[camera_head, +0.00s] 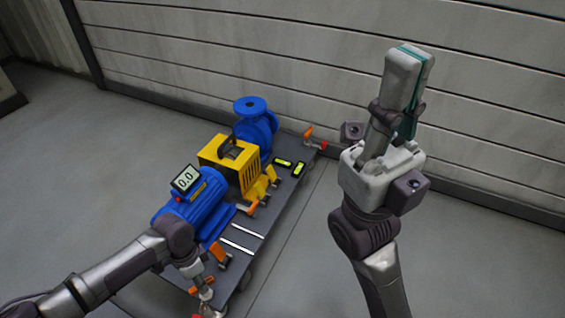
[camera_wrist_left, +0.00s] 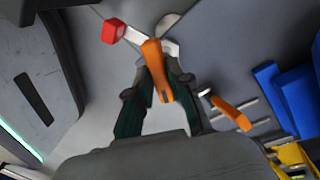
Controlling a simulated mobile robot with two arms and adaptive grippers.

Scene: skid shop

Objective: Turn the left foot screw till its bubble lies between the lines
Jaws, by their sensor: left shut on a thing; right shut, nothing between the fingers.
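My left gripper (camera_wrist_left: 158,72) is shut on an orange lever (camera_wrist_left: 155,62), apparently the left foot screw's handle, which stands between its two dark green fingers in the left wrist view. In the head view, the left arm reaches down to the near end of the skid (camera_head: 262,222), where orange parts show beside the wrist. Two small vials, one left (camera_head: 283,161) and one right (camera_head: 299,169), with yellow-green faces, lie near the skid's far end. Their bubbles and lines are too small to read. My right gripper (camera_head: 410,55) is shut and empty, raised high at the right.
On the skid stand a blue motor (camera_head: 205,212) with a display reading 0.0 (camera_head: 186,179), a yellow guard (camera_head: 225,160) and a blue pump (camera_head: 255,128). A red-capped piece (camera_wrist_left: 114,31) lies close to the left fingers. Open floor lies right of the skid; a wall stands behind.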

